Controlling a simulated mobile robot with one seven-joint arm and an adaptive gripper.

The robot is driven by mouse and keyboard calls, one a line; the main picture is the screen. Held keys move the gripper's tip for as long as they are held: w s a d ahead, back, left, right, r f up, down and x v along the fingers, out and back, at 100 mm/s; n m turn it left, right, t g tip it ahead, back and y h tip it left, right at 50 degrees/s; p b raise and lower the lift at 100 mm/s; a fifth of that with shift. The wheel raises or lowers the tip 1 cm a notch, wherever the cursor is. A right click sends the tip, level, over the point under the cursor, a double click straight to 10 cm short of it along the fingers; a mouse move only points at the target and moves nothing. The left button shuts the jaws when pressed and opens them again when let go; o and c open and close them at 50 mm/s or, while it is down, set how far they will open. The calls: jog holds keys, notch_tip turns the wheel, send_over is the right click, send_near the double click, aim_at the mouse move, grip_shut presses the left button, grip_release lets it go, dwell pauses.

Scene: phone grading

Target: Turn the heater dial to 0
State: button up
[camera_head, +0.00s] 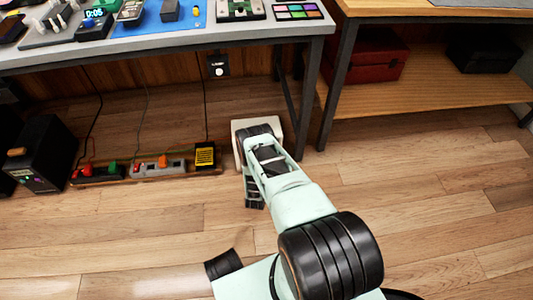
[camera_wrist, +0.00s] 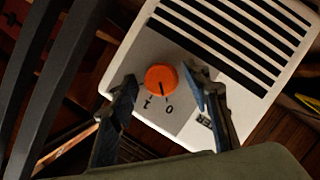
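The heater (camera_wrist: 228,20) is a white box with black vent slots and a grey control panel. It stands on the floor under the bench in the head view (camera_head: 237,127), mostly hidden by my arm. Its orange dial (camera_wrist: 161,80) has a dark pointer line toward the lower edge, near the printed 0 and apart from the 1. In the wrist view my gripper (camera_wrist: 162,91) is open, with one finger on each side of the dial. In the head view the fingers are largely hidden.
A workbench (camera_head: 180,40) stands above the heater, with its dark leg (camera_head: 287,110) close by. Power strips (camera_head: 158,166) and a black box (camera_head: 42,155) are on the left. A wooden shelf (camera_head: 420,95) holds a red case (camera_head: 375,58). Floor in front is clear.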

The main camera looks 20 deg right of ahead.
jog(key=shift+s, duration=0.15)
jog(key=v, duration=0.7)
jog(key=shift+a, duration=0.15)
jog(key=shift+s+r, duration=0.1)
